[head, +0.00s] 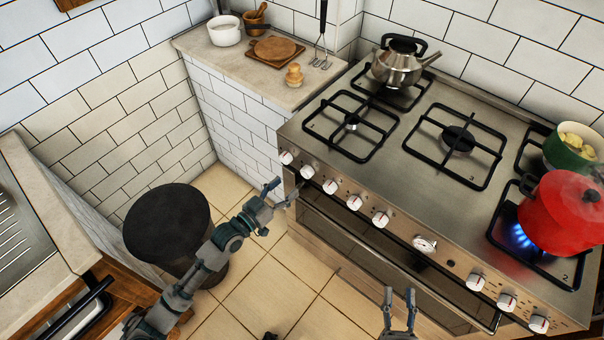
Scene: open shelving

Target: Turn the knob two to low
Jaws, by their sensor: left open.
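The stove's front panel carries several white knobs. A left group runs from the far-left knob (286,157) to the knob at the panel's middle (380,219). A right group has three knobs: one (475,282), a middle one (507,302) and one near the corner (539,324). Knob labels are too small to read, so I cannot tell which is knob two. A burner marked 2 (522,238) burns blue under a red pot (565,212). My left gripper (285,188) is open and empty, left of the oven front. My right gripper (399,293) is open and empty before the oven door.
An oven handle bar (400,262) runs below the knobs. A dial (425,245) sits between the knob groups. A kettle (400,66) and green pot (572,150) stand on the stove. A black bin (165,222) stands beside my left arm.

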